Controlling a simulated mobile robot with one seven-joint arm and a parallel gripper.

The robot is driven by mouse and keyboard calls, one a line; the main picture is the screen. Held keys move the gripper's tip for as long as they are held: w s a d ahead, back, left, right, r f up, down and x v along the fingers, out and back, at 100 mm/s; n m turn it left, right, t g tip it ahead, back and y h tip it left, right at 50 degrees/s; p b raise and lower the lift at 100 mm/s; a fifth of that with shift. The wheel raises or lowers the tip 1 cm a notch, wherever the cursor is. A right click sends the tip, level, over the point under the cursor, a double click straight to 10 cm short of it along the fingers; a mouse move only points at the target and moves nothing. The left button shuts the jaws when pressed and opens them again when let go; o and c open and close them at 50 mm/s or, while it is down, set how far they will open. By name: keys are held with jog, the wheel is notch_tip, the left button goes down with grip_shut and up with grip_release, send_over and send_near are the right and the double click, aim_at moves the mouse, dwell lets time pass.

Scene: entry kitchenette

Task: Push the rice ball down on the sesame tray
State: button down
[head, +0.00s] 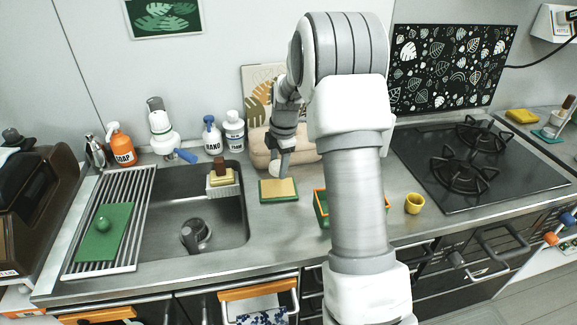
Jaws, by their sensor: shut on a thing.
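The sesame tray (279,197) is a small green-edged tray with a tan surface, lying flat on the counter right of the sink. A small white rounded thing, which looks like the rice ball (273,169), is at my gripper (280,168), just above the tray's back edge in the picture. My gripper points down and is shut on the rice ball. The fingertips are small and partly hidden, and I cannot tell whether the ball touches the tray.
A green box with an orange rim (319,203) is partly hidden behind my arm. A yellow cup (413,204) stands right of it, before the black stove (480,165). The sink (170,225) is at left. A beige rounded container (259,150) stands close behind my gripper.

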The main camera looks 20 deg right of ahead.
jog(key=shift+w, duration=0.2)
dwell(0.3)
jog(key=b, duration=0.3)
send_over(278, 189)
jog(key=shift+w+d+f, duration=0.1)
jog(key=shift+f, duration=2.1)
jog(key=shift+f+b, duration=0.15)
jog(key=shift+b, duration=0.2)
jog(key=shift+f+b, duration=0.4)
jog(key=shift+f, duration=0.25)
jog(key=shift+f, duration=0.1)
notch_tip(278, 189, up, 6)
jog(key=p, duration=0.3)
jog(key=shift+p, duration=0.35)
jog(key=shift+f, duration=0.15)
